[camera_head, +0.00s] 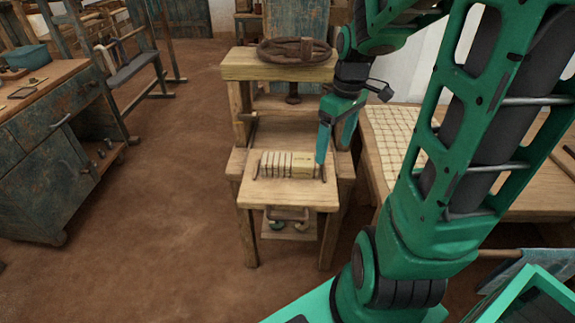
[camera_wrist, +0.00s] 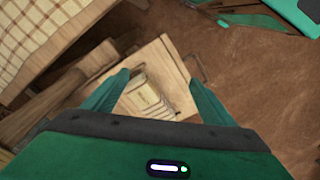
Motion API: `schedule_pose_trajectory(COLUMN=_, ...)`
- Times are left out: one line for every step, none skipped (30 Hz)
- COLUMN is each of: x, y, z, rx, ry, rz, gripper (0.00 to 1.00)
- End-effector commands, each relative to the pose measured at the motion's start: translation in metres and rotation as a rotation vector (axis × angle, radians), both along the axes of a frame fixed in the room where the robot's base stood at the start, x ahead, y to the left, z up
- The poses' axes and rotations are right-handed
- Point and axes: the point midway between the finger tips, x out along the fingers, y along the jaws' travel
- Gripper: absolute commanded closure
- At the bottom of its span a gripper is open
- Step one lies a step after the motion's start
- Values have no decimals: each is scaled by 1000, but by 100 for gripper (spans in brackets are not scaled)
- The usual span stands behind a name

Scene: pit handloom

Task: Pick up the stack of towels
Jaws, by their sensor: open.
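A row of cream, block-like folded pieces (camera_head: 287,164), which looks like the stack of towels, lies on the low front board of a wooden stand (camera_head: 284,193). The right end piece is wider and carries faint markings. My gripper (camera_head: 333,150) is open and empty, above the right end of the stack. Its two green fingers (camera_wrist: 160,80) stand wide apart in the wrist view, and no contact is visible.
A table with checked cloth (camera_head: 392,135) is on the right. A workbench (camera_head: 50,140) is on the left. The brown floor (camera_head: 170,180) between is clear.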

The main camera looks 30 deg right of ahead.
Motion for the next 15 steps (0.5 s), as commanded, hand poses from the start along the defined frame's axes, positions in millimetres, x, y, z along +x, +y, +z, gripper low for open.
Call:
schedule_pose_trajectory(x=19, y=-2, z=-9, rx=24, ry=-12, rz=88, gripper=22)
schedule_pose_trajectory(x=31, y=-2, z=-14, rx=38, ry=-25, rz=147, gripper=22)
schedule_pose_trajectory(x=46, y=-1, z=-19, rx=56, ry=-47, rz=225, gripper=22)
schedule_pose_trajectory(x=56, y=0, z=-23, rx=70, ry=-63, rz=277, gripper=22)
schedule_pose_trajectory(x=67, y=0, z=-27, rx=84, ry=-84, rz=330, gripper=22)
schedule_pose_trajectory(x=79, y=2, z=-31, rx=102, ry=-109, rz=395, gripper=22)
schedule_pose_trajectory(x=88, y=2, z=-34, rx=114, ry=-130, rz=440, gripper=22)
schedule_pose_trajectory(x=96, y=3, z=-37, rx=126, ry=-151, rz=482, gripper=22)
schedule_pose_trajectory(x=106, y=4, z=-39, rx=139, ry=-177, rz=532, gripper=22)
schedule_pose_trajectory(x=113, y=5, z=-41, rx=147, ry=-197, rz=563, gripper=22)
schedule_pose_trajectory(x=118, y=6, z=-43, rx=155, ry=-214, rz=592, gripper=22)
schedule_pose_trajectory(x=125, y=7, z=-44, rx=163, ry=-235, rz=626, gripper=22)
schedule_pose_trajectory(x=129, y=7, z=-44, rx=168, ry=-249, rz=645, gripper=22)
schedule_pose_trajectory(x=132, y=8, z=-45, rx=172, ry=-261, rz=662, gripper=22)
schedule_pose_trajectory(x=136, y=9, z=-46, rx=176, ry=-273, rz=680, gripper=22)
